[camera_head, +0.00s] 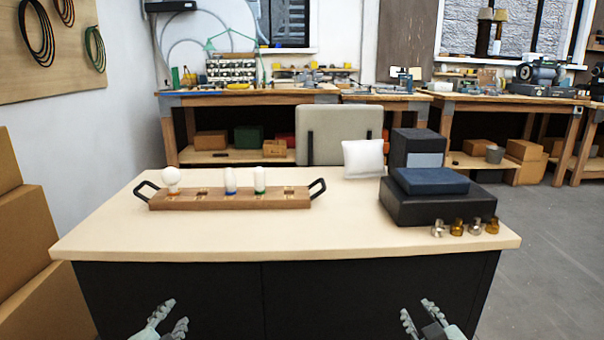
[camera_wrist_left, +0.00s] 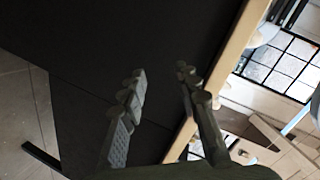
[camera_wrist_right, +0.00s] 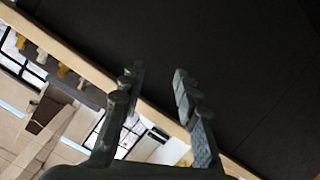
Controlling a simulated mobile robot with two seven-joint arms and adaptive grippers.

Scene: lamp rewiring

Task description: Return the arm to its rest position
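My left gripper (camera_head: 172,318) is at the bottom left of the head view, in front of the table and below its top. Its fingers are apart with nothing between them, as the left wrist view (camera_wrist_left: 160,90) also shows. My right gripper (camera_head: 420,318) is at the bottom right of the head view, also in front of the table. Its fingers are apart and empty in the right wrist view (camera_wrist_right: 157,88). Neither gripper touches anything that I can see.
The table (camera_head: 290,232) has a clear front strip. On it are a wooden tray (camera_head: 215,205) with bulbs, dark boxes (camera_head: 440,207), a white cushion (camera_head: 363,158) and several brass and silver fittings (camera_head: 457,228). Cardboard boxes (camera_head: 22,250) stand at the left.

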